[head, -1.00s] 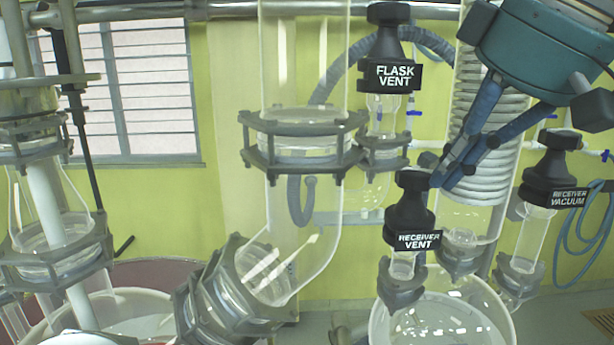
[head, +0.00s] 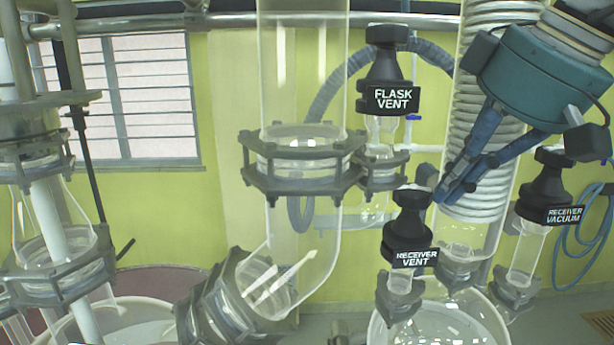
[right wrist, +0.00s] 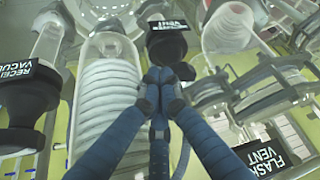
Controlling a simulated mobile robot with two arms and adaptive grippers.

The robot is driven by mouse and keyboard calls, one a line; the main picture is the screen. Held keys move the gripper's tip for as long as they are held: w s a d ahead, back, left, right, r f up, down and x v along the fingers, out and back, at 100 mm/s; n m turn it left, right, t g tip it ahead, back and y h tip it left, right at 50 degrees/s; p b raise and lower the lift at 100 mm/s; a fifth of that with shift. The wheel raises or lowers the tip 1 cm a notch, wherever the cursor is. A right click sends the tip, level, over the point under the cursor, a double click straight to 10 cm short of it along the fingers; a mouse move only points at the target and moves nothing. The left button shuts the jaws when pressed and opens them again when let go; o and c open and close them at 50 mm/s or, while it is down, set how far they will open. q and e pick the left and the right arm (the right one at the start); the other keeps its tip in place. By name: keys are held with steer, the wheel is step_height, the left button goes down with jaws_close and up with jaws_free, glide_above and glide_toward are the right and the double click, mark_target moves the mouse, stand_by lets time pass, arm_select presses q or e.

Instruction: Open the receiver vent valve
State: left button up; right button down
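The receiver vent valve (head: 410,225) is a black knob with a white-lettered label, upright on a short glass neck above the round glass receiver (head: 440,325). In the right wrist view, the receiver vent valve (right wrist: 166,42) is just beyond my fingertips. My right gripper (head: 452,194) comes in from the upper right, with its blue fingers angled down beside the knob's right side. In the wrist view the right gripper's tips (right wrist: 157,75) meet, with nothing visible between them. Whether they touch the knob is unclear. My left gripper is out of view.
The flask vent valve (head: 390,75) stands above and left of the receiver vent. The receiver vacuum valve (head: 549,190) is to the right. A glass coil condenser (head: 480,150) rises behind my fingers. A clamped glass pipe (head: 305,90) stands to the left.

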steer(key=shift+s+d, duration=0.1)
steer(key=shift+d, duration=0.05)
stand_by(0.4)
step_height(320, 180, up, 6)
steer(key=p, duration=0.1)
steer(key=shift+s+d+p, duration=0.15)
steer(key=shift+s+p, duration=0.05)
steer(key=shift+p, duration=0.2)
stand_by(0.3)
